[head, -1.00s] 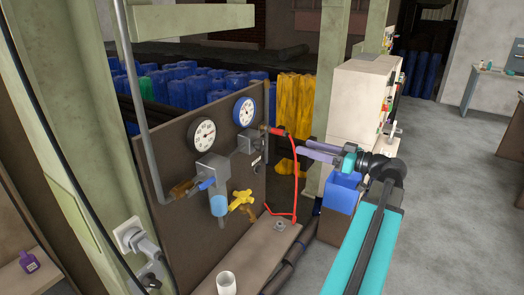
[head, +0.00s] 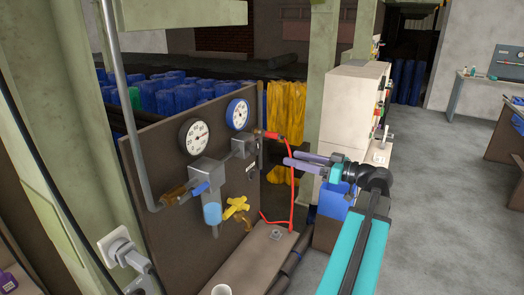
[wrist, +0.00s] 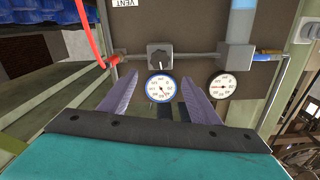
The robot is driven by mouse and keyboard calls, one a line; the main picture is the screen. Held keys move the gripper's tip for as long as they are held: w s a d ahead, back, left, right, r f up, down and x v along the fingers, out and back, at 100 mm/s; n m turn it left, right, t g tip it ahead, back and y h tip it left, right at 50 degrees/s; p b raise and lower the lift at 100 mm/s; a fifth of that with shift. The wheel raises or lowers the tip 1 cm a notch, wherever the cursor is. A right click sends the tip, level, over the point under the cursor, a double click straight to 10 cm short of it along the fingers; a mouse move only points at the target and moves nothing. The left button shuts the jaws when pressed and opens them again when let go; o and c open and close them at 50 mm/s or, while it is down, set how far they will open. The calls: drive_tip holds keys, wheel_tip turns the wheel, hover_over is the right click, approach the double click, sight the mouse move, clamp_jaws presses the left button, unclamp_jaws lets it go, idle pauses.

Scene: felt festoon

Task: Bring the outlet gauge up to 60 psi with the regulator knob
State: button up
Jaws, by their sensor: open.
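A panel carries two round white dials: a black-rimmed gauge (head: 193,136) and a blue-rimmed gauge (head: 237,114). In the wrist view, the blue-rimmed gauge (wrist: 160,88) shows between my fingers and the black-rimmed gauge (wrist: 221,86) stands to the right. A dark square block with a round knob (wrist: 160,58) shows just above the blue-rimmed gauge there. The dials are too small to read surely. My gripper (head: 285,161) is open and empty, right of the panel, its fingers pointing at it; they appear apart from the knob (wrist: 160,58).
A yellow lobed thing (head: 236,207) and a blue-bowled filter (head: 212,214) are below the gauges. A beige cabinet (head: 345,105) stands behind my arm.

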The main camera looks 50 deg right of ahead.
sight(258, 149)
drive_tip(key=p+x, duration=0.4)
drive_tip(key=x, duration=0.7)
drive_tip(key=shift+w+a+r+p, duration=0.1)
drive_tip(key=shift+w+r+p, duration=0.05)
drive_tip(key=shift+w+p, duration=0.2)
drive_tip(key=shift+x, duration=0.9)
drive_tip(key=c, duration=1.1)
